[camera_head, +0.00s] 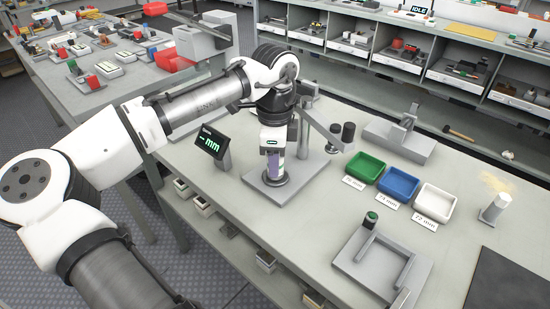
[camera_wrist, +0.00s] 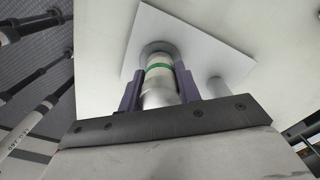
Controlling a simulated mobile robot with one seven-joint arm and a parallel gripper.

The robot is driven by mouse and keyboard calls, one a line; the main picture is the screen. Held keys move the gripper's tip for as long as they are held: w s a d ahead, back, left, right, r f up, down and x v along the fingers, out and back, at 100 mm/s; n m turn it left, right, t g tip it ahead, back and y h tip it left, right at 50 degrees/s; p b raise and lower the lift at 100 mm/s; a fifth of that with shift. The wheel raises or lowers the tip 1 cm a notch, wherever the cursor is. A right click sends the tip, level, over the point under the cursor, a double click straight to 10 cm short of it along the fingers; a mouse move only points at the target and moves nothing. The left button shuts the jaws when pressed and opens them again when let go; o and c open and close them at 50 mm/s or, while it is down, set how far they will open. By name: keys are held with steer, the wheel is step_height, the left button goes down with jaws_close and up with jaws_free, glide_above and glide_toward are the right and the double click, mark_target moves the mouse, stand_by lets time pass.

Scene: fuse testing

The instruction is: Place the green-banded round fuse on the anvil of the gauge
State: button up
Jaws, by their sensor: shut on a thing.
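My gripper (camera_head: 274,170) is upright above the gauge's grey base plate (camera_head: 256,180), with its purple fingers pointing down. In the wrist view my gripper (camera_wrist: 158,85) is shut on the green-banded round fuse (camera_wrist: 160,88), a pale cylinder with metal ends. The fuse's far end lines up with the round anvil (camera_wrist: 158,47) on the plate; I cannot tell whether they touch. In the head view the fingers mostly hide the fuse. The anvil (camera_head: 276,182) shows as a dark disc just under the fingertips. The gauge's display (camera_head: 212,144) reads "-- mm".
The gauge's post and slanted arm (camera_head: 326,131) stand close right of my gripper. Green (camera_head: 365,167), blue (camera_head: 398,184) and white (camera_head: 434,203) bins sit farther right. A grey fixture with a green-topped knob (camera_head: 370,218) is in front. A white cylinder (camera_head: 495,207) stands at the right.

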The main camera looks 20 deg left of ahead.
steer(key=shift+f, duration=0.15)
steer(key=o, duration=1.1)
steer(key=shift+c, duration=0.2)
step_height(320, 180, up, 12)
steer(key=shift+r, duration=0.15)
